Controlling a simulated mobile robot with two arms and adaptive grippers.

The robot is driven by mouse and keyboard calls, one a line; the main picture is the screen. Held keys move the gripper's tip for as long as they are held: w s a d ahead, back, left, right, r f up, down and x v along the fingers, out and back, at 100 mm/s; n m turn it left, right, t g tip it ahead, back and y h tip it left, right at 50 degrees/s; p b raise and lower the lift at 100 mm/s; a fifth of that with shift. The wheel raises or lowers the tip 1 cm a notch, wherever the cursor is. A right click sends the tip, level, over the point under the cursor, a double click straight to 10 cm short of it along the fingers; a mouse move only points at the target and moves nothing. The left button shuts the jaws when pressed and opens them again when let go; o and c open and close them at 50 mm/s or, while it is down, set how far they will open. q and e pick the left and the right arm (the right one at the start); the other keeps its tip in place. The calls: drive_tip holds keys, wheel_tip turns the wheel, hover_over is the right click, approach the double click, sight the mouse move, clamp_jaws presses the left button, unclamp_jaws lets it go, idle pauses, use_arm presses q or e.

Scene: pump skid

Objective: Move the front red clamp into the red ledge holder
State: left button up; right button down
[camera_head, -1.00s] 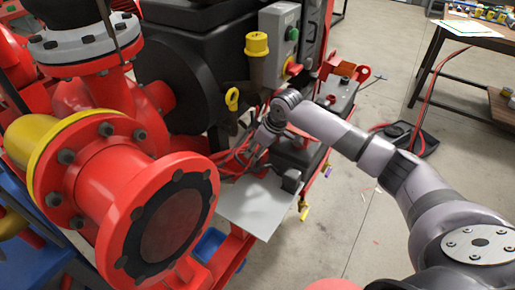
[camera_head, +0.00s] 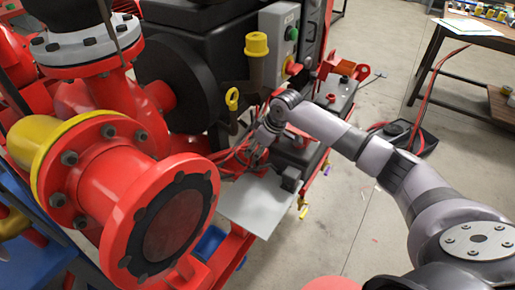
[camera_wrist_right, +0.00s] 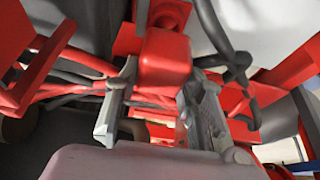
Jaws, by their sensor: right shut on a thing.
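My right gripper (camera_head: 257,150) is low beside the black machine, above the grey plate (camera_head: 258,203). In the right wrist view its two fingers (camera_wrist_right: 160,115) stand on either side of a red clamp (camera_wrist_right: 165,60), and it is shut on this clamp. The clamp's red block and dark bars show close to the camera. In the head view, thin red parts (camera_head: 232,157) show just left of the gripper, and I cannot tell clamp from hose there. I cannot pick out the red ledge holder with certainty. My left gripper is not in view.
A large red flanged pipe (camera_head: 165,225) fills the left front. A yellow-capped post (camera_head: 257,45) and a control box (camera_head: 285,32) stand behind the gripper. A red bracket (camera_head: 345,68) is on the skid's far end. Open floor lies right of the skid.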

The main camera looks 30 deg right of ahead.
drive_tip(key=shift+r+p, duration=0.1)
drive_tip(key=shift+p, duration=0.2)
drive_tip(key=shift+f+b, duration=0.4)
drive_tip(key=shift+f, duration=1.35)
idle(0.4)
drive_tip(key=c, duration=1)
unclamp_jaws()
drive_tip(key=v, duration=1.2)
drive_tip(key=shift+a, duration=0.1)
